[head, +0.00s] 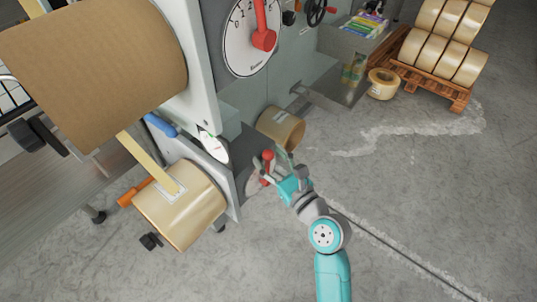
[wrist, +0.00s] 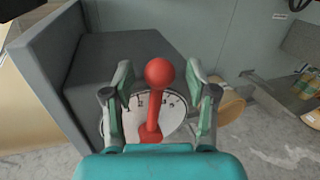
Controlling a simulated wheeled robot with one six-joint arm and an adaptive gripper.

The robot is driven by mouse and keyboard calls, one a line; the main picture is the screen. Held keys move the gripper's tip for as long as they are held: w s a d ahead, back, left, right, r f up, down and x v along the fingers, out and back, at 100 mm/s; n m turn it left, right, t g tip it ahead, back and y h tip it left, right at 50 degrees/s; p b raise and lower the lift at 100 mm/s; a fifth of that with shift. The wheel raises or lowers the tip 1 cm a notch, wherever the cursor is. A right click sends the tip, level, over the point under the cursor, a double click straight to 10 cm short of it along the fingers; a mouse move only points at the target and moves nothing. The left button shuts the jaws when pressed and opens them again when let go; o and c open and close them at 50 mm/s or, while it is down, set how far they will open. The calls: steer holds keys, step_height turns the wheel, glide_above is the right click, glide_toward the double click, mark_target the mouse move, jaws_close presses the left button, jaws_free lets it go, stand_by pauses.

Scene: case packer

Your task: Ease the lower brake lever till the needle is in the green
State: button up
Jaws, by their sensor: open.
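The lower brake lever (wrist: 155,103) is red with a round ball knob and stands in front of a white marked dial plate (wrist: 178,112) in the wrist view. It also shows in the head view (head: 267,167), partly hidden by my gripper. My gripper (wrist: 157,72) is open, with one finger on each side of the lever and a gap to the knob on both sides. In the head view my gripper (head: 265,172) is at the lower part of the machine. A small white gauge (head: 214,147) sits above and left of it; its needle and green zone are too small to read.
A large upper dial (head: 250,38) has its own red lever. Tape rolls hang at left: a big brown one (head: 95,60) and a lower one (head: 182,210). A loose roll (head: 282,128) is just behind my gripper. Rolls on a pallet (head: 435,82) stand back right. The right floor is clear.

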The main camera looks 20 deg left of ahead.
steer(key=v, duration=1.1)
